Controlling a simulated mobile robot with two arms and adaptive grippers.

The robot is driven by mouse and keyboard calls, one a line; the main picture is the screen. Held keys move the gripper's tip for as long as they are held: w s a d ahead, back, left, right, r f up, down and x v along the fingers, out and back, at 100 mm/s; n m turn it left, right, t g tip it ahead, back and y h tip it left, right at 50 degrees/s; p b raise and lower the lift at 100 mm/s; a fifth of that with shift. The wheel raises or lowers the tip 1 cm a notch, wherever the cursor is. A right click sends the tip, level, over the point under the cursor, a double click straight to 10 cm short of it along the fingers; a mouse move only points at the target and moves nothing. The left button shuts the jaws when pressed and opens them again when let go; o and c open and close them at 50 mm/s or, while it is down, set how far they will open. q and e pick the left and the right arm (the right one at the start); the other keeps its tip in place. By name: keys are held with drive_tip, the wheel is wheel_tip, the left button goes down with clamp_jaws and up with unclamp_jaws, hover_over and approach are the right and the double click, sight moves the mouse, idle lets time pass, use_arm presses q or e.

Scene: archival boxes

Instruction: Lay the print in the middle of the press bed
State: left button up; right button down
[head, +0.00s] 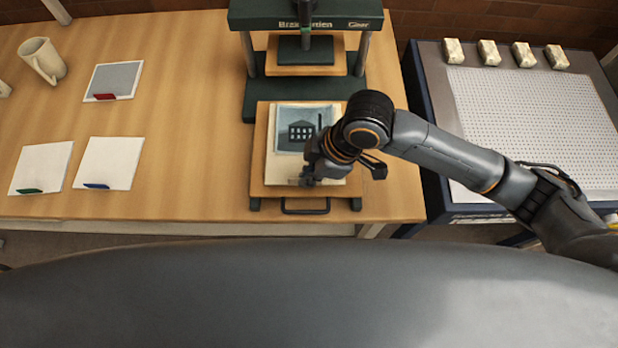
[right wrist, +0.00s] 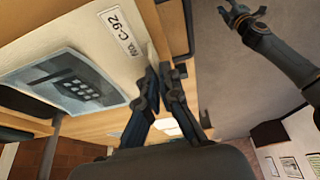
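The print (head: 272,165) is a cream sheet with a blue-grey building picture, over the wooden press bed (head: 257,185) in front of the green press. In the right wrist view the print (right wrist: 115,68) shows a label reading C-92. My right gripper (head: 312,178) is at the print's front edge and covers part of its right side. In the right wrist view its fingertips (right wrist: 158,70) are close together on the print's edge. Whether the print touches the bed is hard to tell. My left gripper (right wrist: 245,15) shows only in the right wrist view, fingers apart and empty.
The press frame (head: 305,12) stands behind the bed, its dark platen (head: 305,50) raised. Cards with red, green and blue clips and a beige mug (head: 43,60) lie to the left. A perforated table (head: 530,105) with several pale blocks stands right. A handle (head: 305,208) fronts the bed.

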wheel_tip(320, 180, down, 2)
drive_tip(key=shift+d+f+p, duration=0.1)
drive_tip(key=shift+f+p, duration=0.15)
drive_tip(key=shift+p, duration=0.1)
use_arm(q)
drive_tip(key=shift+s+a+r, duration=0.35)
drive_tip(key=shift+s, duration=0.15)
use_arm(e)
drive_tip(key=shift+f, duration=0.35)
use_arm(q)
drive_tip(key=shift+a, duration=0.1)
use_arm(e)
drive_tip(key=shift+f, duration=0.1)
drive_tip(key=c, duration=1.5)
unclamp_jaws()
use_arm(q)
drive_tip(key=shift+f, duration=0.2)
use_arm(e)
drive_tip(key=v, duration=1.2)
